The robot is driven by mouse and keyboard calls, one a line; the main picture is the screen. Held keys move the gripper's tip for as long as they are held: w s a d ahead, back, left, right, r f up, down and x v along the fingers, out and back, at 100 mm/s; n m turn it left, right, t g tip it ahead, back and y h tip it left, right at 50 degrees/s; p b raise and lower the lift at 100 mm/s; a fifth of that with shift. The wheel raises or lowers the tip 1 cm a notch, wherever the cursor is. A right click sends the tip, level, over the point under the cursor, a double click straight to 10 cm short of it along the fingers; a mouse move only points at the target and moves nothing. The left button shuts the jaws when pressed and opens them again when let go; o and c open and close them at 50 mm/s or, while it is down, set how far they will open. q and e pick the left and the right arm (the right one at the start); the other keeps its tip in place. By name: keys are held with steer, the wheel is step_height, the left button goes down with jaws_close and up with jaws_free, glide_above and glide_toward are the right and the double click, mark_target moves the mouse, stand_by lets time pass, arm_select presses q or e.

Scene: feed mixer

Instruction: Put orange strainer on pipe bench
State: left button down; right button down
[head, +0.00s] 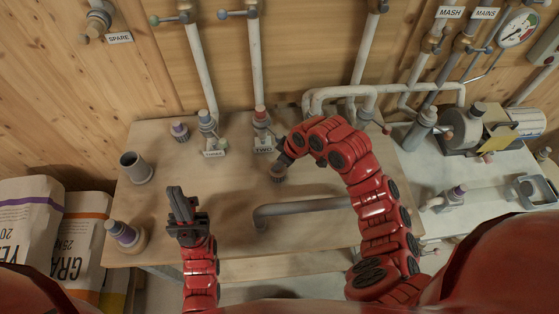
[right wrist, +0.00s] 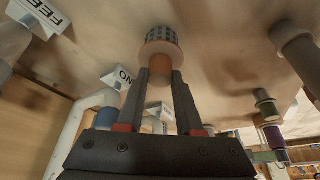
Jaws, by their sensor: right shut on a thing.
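The orange strainer (right wrist: 160,50) has a grey mesh end, a tan flange and an orange stem. My right gripper (right wrist: 159,95) is shut on its stem. In the head view the strainer (head: 278,174) is small and brownish below the right gripper (head: 284,161), close over or on the wooden pipe bench (head: 235,190). I cannot tell whether it touches the bench. My left gripper (head: 181,204) is over the left part of the bench, empty, its fingers close together.
Upright pipes with a TWO label (head: 264,149) stand behind. Bare bench lies between the grippers.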

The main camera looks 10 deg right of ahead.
steer(key=c, duration=0.6)
jaws_free()
steer(key=shift+o, duration=0.2)
steer(key=shift+r+p, duration=0.15)
steer(key=shift+p, duration=0.15)
steer(key=shift+d+r, duration=0.1)
steer(key=shift+r, duration=0.05)
steer(key=b+v, duration=0.2)
steer(key=v, duration=0.2)
steer(key=shift+r, duration=0.3)
step_height(320, 180, up, 6)
glide_above(285, 172)
steer(key=s+d, duration=0.2)
steer(key=shift+d+r, duration=0.1)
steer(key=shift+r, duration=0.1)
